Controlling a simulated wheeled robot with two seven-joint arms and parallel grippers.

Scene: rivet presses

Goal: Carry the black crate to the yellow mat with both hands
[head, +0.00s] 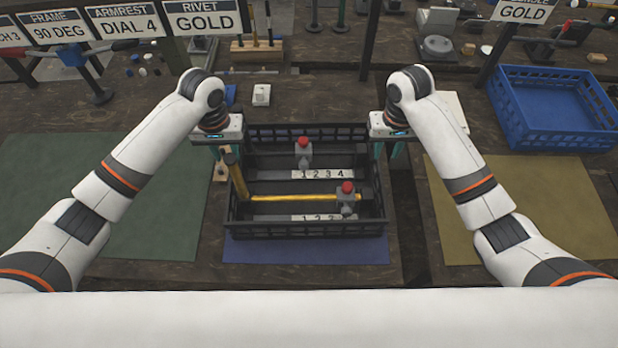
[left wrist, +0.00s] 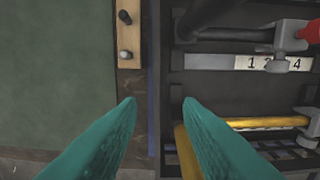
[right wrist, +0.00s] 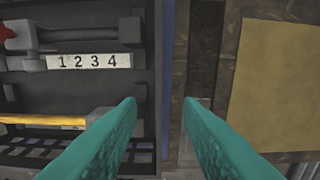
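The black crate (head: 262,230) stands on the blue mat (head: 300,253) in the middle of the table. It holds two grey tools with red knobs, yellow bars and white number strips. My left gripper (head: 228,152) is at the crate's left side; in the left wrist view its teal fingers (left wrist: 160,102) are apart, with the crate's side wall between them. My right gripper (head: 388,150) is at the right side; in the right wrist view its fingers (right wrist: 160,102) are also apart on either side of the wall. The yellow mat (head: 562,205) lies to the right, partly behind my right arm, and looks empty.
A blue crate (head: 555,132) stands behind the yellow mat. A green mat (head: 40,185) lies at the left. Signs such as the rivet sign (head: 205,16) stand at the back, with small tools around them. A dark gap (head: 405,215) runs between the blue and yellow mats.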

